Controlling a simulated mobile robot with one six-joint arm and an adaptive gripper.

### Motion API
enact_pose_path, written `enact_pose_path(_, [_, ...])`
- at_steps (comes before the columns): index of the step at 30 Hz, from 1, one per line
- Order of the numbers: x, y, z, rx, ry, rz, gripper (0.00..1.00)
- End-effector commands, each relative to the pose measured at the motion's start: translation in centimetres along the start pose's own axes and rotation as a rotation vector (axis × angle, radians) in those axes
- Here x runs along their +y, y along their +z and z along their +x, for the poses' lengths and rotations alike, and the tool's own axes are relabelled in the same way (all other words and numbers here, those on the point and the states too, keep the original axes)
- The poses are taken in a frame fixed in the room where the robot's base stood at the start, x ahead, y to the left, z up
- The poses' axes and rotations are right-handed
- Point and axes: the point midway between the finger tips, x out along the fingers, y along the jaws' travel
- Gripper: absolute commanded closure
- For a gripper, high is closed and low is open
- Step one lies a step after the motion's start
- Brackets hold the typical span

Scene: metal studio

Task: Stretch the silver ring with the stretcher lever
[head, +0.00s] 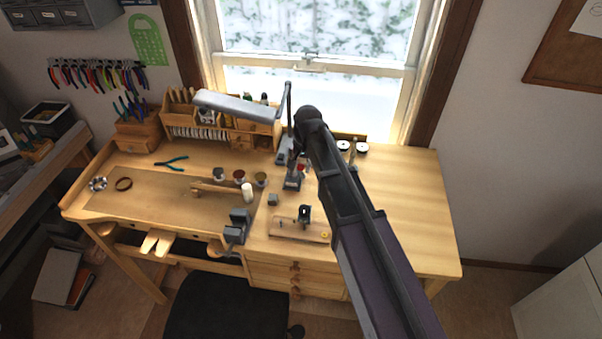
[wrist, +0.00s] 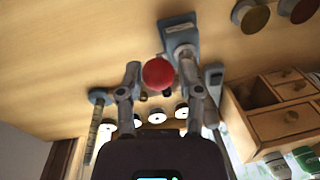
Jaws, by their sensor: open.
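The ring stretcher shows as a grey upright tool (head: 293,181) at the middle of the bench, partly behind my arm. In the wrist view its blue-grey base (wrist: 178,28) is at the top. Its lever ends in a round red knob (wrist: 158,72); a bit of red also shows beside my arm in the head view (head: 301,168). My gripper (wrist: 159,68) is open, one finger on each side of the red knob, with a gap showing on both sides. In the head view my arm hides the gripper. I cannot make out the silver ring in either view.
A lamp (head: 237,104) reaches over the wooden organizer (head: 222,130). A vise (head: 237,226) is at the front edge, beside a small wooden board (head: 285,229). Small jars (head: 239,176) stand left of the stretcher. The bench's right side (head: 405,205) is clear.

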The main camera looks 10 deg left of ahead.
Motion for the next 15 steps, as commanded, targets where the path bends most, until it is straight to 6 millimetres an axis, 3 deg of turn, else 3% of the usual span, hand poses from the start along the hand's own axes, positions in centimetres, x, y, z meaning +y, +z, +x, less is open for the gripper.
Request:
enact_pose_path(6, [0.12,-0.05,1.26,0.000,0.000,0.001,0.53])
enact_pose_path(15, [0.11,-0.05,1.45,0.000,0.000,0.001,0.53])
